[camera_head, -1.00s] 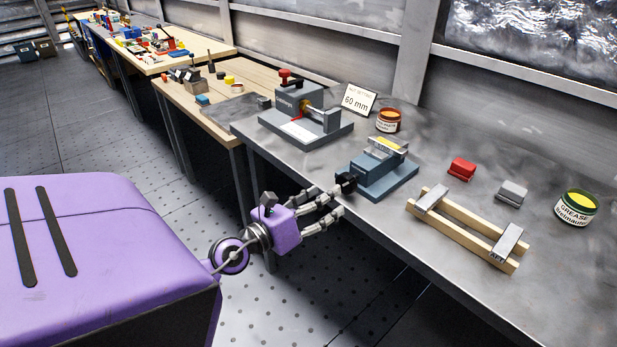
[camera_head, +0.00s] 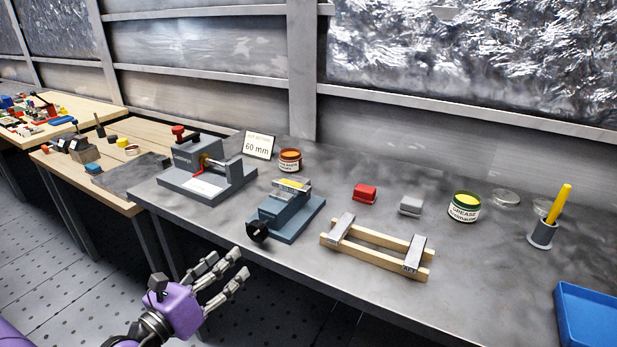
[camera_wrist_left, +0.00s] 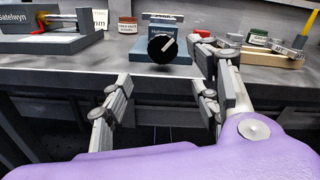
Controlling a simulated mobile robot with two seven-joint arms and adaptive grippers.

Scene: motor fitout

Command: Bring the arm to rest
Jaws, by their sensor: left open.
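My left gripper (camera_head: 226,277) is open and empty in the head view, in front of the grey metal bench's near edge. Its purple wrist comes in from the lower left. In the left wrist view the spread fingers (camera_wrist_left: 165,95) frame the bench edge with nothing between them. Beyond them stands a blue-grey vise-like device (camera_head: 286,211) with a black knob (camera_head: 257,231); the knob also shows in the left wrist view (camera_wrist_left: 162,48). The gripper is apart from the knob. My right gripper is not in view.
The bench (camera_head: 480,290) also holds a grey press-like fixture (camera_head: 205,172), a wooden frame (camera_head: 375,247), a red block (camera_head: 364,193), a grey block (camera_head: 411,205), a grease tin (camera_head: 464,207), a yellow stick in a holder (camera_head: 550,215) and a blue tray (camera_head: 590,320).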

